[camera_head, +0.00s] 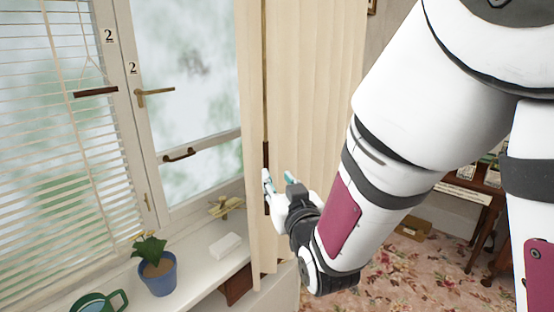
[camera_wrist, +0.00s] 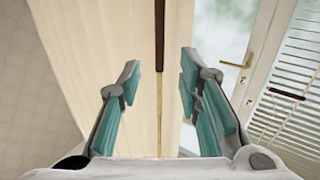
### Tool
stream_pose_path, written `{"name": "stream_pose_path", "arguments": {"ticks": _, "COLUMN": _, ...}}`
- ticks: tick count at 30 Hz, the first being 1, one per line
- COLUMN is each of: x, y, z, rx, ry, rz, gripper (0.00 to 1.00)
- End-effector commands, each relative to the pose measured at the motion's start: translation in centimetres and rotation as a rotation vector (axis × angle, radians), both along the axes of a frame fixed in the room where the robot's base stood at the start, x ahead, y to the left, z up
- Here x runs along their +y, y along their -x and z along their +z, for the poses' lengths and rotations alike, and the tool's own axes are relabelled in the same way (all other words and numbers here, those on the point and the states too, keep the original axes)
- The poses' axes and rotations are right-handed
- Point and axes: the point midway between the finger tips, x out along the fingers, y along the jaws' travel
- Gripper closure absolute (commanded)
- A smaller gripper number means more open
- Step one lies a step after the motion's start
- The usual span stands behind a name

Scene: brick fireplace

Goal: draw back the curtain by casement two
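The cream curtain (camera_head: 318,80) hangs in folds at the right side of the window and fills the middle of the wrist view (camera_wrist: 90,45). A thin dark brown rod (camera_head: 265,155) hangs upright along it and also shows in the wrist view (camera_wrist: 159,35). Casement two (camera_head: 185,55) is left of the curtain, with a "2" label and a brass handle (camera_head: 154,95). My gripper (camera_head: 279,177) is at the curtain beside the rod. Its fingers are apart in the wrist view (camera_wrist: 159,75), with the rod showing between them. Contact cannot be told.
The white sill (camera_head: 195,258) holds a blue pot with a plant (camera_head: 158,275), a green mug (camera_head: 98,302), a white block (camera_head: 226,245) and a small brass-coloured object (camera_head: 226,206). White blinds (camera_head: 45,150) cover the left pane. A wooden desk (camera_head: 470,195) stands at the right.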

Motion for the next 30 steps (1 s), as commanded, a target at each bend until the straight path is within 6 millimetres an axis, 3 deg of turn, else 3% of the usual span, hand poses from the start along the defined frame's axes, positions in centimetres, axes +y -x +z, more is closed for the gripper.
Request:
{"name": "stream_pose_path", "arguments": {"ticks": 12, "x": 2.5, "y": -7.6, "z": 0.0, "rx": 0.001, "ry": 0.001, "rz": -0.001, "gripper": 0.68}}
{"name": "stream_pose_path", "arguments": {"ticks": 18, "x": 3.3, "y": -10.3, "z": 0.0, "rx": 0.001, "ry": 0.0, "rz": -0.001, "gripper": 0.68}}
{"name": "stream_pose_path", "arguments": {"ticks": 30, "x": 3.7, "y": -11.6, "z": 0.0, "rx": 0.002, "ry": 0.0, "rz": -0.002, "gripper": 0.68}}
